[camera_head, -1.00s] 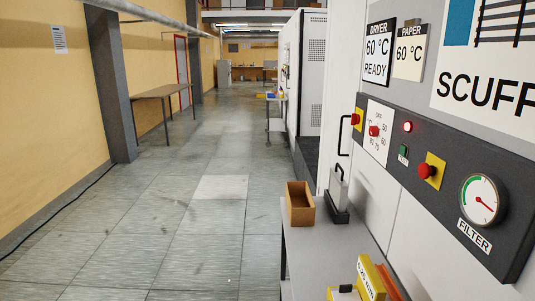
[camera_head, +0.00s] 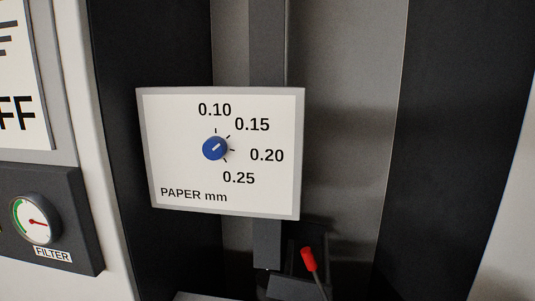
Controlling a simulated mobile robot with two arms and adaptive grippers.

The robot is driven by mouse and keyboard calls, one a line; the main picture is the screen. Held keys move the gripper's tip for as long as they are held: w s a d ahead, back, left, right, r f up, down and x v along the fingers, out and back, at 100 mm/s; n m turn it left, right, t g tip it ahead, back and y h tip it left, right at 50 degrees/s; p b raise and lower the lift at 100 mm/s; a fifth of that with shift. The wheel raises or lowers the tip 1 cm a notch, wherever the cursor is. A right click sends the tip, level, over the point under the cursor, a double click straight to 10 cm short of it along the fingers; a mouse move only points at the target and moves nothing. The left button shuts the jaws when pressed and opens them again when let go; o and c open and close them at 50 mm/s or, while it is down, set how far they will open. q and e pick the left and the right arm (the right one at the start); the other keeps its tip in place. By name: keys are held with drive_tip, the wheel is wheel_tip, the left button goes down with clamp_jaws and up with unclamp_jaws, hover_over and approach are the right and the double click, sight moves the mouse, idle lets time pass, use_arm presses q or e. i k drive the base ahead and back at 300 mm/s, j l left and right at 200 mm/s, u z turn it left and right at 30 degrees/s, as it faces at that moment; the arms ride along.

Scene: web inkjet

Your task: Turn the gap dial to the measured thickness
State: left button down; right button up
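The gap dial (camera_head: 215,148) is a small blue knob with a white mark, on a white plate with a grey frame (camera_head: 270,202). The plate reads "PAPER mm" and is marked 0.10, 0.15, 0.20 and 0.25, with tick lines round the knob. The white mark slants to the upper right, toward the 0.15 tick. No measured thickness value shows in this view. Neither of my grippers is in view.
The plate is fixed in front of a dark vertical post (camera_head: 267,40) in a recess between dark panels. A lever with a red grip (camera_head: 308,259) stands below right. A round FILTER gauge (camera_head: 36,221) is on the left panel.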

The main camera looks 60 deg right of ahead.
sight(214, 148)
drive_tip(key=z, duration=1.7)
